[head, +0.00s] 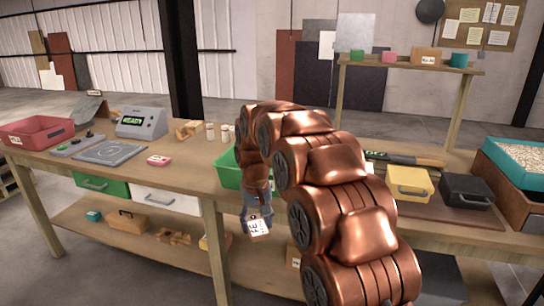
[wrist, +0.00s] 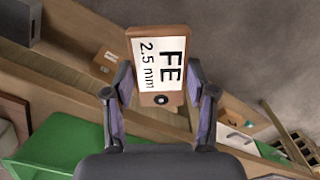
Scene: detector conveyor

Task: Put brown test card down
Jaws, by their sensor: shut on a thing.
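The brown test card (wrist: 160,38) fills the upper middle of the wrist view, with a white label reading "FE 2.5 mm" and a small round spot near its lower end. My gripper (wrist: 162,92) is shut on it, one finger on each side edge. In the head view my gripper (head: 257,212) points down in front of the table's front edge, and the card (head: 259,228) shows below it, in the air. Its far side is hidden.
On the wooden table (head: 105,174) are a grey READY unit (head: 142,122), a flat grey plate (head: 110,152), a pink card (head: 159,160), a red bin (head: 37,132) and a green bin (head: 228,170), partly behind my arm. The lower shelf (head: 110,232) holds boxes.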

